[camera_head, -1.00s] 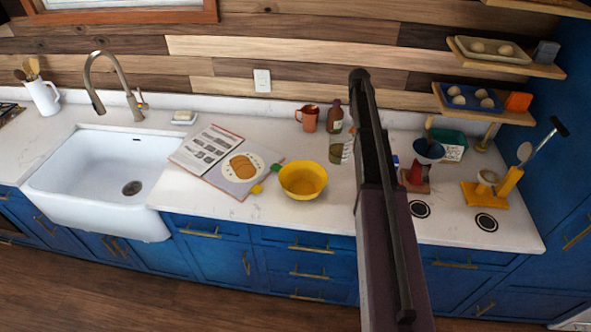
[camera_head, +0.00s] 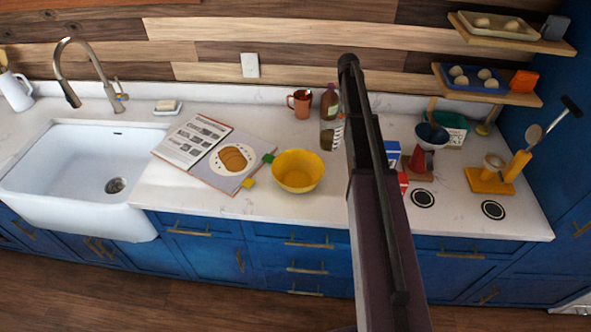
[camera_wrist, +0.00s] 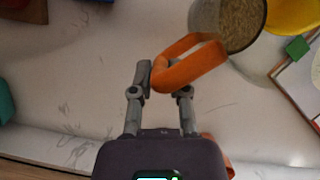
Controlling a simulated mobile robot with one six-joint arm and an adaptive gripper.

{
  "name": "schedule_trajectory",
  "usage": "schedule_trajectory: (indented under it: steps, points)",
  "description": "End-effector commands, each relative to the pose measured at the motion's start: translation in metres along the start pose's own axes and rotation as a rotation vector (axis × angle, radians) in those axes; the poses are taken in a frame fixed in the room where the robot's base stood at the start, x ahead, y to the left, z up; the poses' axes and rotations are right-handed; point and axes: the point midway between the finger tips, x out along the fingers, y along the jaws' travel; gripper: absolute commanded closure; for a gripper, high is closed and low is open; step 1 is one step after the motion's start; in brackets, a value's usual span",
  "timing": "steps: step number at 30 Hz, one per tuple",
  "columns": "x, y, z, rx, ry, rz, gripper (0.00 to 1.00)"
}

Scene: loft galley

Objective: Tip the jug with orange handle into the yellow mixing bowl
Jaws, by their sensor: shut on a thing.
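The jug (camera_wrist: 228,28) has clear grey walls, an orange handle (camera_wrist: 190,62) and grainy tan contents. My gripper (camera_wrist: 165,80) is shut on the orange handle. In the head view the jug (camera_head: 327,136) shows partly to the left of my arm, which hides its handle and my gripper. It looks roughly upright; I cannot tell whether it touches the counter. The yellow mixing bowl (camera_head: 298,172) stands on the counter, left and in front of the jug. Its edge shows at the top right of the wrist view (camera_wrist: 292,14), close to the jug.
A brown bottle (camera_head: 329,101) and a reddish mug (camera_head: 300,104) stand behind the jug. An open cookbook (camera_head: 212,152) with a green and a yellow tab lies left of the bowl. Red and blue boxes (camera_head: 392,154) stand right of my arm. Counter in front of the bowl is clear.

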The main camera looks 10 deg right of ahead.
Motion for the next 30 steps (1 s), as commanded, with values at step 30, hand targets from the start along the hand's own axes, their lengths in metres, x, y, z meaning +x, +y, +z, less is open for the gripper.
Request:
schedule_trajectory:
  steps: [30]
  points:
    - [0.081, -0.003, -0.034, -0.005, -0.001, 0.002, 1.0]
